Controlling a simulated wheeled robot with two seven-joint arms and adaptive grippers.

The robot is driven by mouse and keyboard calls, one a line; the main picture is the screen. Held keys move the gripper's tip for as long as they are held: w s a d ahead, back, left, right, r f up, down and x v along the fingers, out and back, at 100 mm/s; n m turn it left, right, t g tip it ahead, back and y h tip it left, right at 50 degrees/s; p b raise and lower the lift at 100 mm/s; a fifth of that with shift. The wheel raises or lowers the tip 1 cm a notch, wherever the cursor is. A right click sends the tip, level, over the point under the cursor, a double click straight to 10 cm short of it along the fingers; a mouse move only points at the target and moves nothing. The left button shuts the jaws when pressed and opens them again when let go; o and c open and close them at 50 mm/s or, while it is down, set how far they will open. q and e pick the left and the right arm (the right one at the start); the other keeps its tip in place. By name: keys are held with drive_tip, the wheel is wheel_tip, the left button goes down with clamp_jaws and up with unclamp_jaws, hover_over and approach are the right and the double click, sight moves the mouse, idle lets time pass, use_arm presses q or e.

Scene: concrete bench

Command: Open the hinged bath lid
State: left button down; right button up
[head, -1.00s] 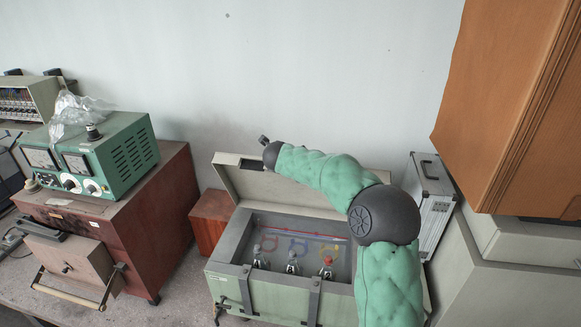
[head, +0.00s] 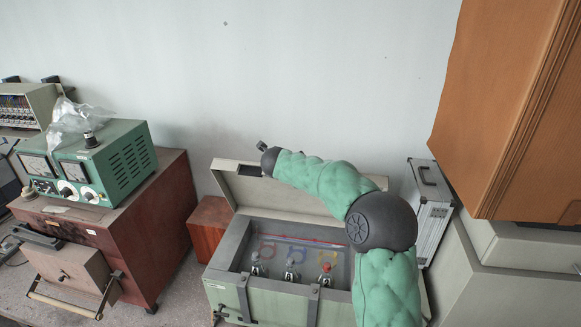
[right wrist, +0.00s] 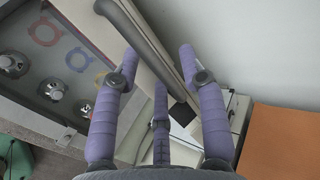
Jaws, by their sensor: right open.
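The bath (head: 258,299) is a pale green-grey box in the lower middle of the head view, its top open. Its hinged lid (head: 228,178) is raised and stands at the back, near the wall. In the head view my right arm crosses in front of the lid, and its purple fingers are hidden there. In the right wrist view my right gripper (right wrist: 158,62) is open, its three fingers spread around the lid's edge. A dark bar (right wrist: 148,45) on the lid runs between the fingers. I cannot tell whether they touch. My left gripper is in neither view.
Clamped flasks (head: 292,270) stand in the bath, with coloured rings behind. A silver case (head: 434,212) stands close on the right, below an orange-brown cabinet (head: 500,110). A red-brown box (head: 208,226) is on the left, beyond it a brown oven (head: 150,215) carrying a green instrument (head: 125,160).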

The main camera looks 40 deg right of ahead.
drive_tip(key=v, duration=1.2)
